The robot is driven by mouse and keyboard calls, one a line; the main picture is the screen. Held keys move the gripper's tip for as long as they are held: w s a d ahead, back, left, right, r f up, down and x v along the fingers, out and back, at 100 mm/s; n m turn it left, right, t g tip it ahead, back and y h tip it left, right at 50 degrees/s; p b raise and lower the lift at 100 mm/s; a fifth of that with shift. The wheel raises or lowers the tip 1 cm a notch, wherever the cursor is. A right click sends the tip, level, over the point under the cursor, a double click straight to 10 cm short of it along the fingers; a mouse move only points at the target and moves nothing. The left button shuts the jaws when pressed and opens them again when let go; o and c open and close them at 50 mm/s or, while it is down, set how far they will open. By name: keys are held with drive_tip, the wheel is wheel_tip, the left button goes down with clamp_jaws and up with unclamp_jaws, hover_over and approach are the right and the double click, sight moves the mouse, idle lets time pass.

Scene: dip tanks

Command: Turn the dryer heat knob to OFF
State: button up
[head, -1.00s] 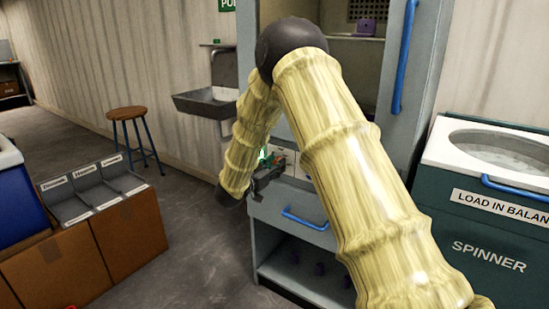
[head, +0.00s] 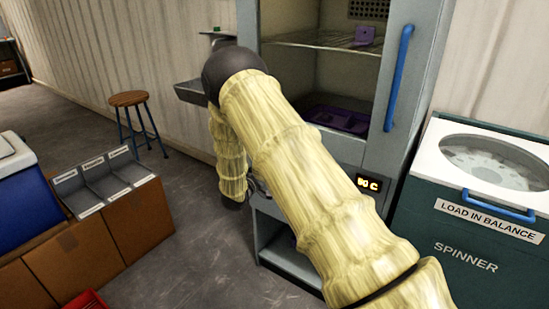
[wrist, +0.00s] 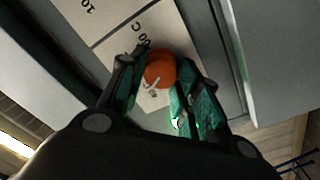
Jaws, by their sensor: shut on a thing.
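In the wrist view the orange-red dryer heat knob (wrist: 160,69) sits on a pale dial plate (wrist: 135,42) with printed marks, one ending in "0 C". My gripper (wrist: 160,88) has its green-padded fingers on either side of the knob and is shut on it. The knob's pointer and the OFF mark cannot be made out clearly. In the head view the dryer cabinet (head: 345,75) stands behind my arm, which hides the knob and most of my gripper.
The spinner (head: 465,250) stands to the right of the cabinet. A blue door handle (head: 399,78) runs up the cabinet's right side. A stool (head: 128,99) and grey labelled bins (head: 105,180) stand left, with open floor between them and the cabinet.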

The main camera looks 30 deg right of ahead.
drive_tip(key=n+p, duration=0.3)
drive_tip(key=n, duration=0.3)
drive_tip(key=n+p, duration=0.3)
drive_tip(key=n, duration=0.3)
drive_tip(key=shift+f+n+t, duration=0.2)
drive_tip(key=shift+n+t, duration=0.1)
drive_tip(key=shift+n, duration=0.1)
idle(0.3)
drive_tip(key=o, duration=1)
drive_tip(key=shift+a, duration=0.1)
drive_tip(key=v, duration=1.2)
drive_tip(key=shift+r, duration=0.1)
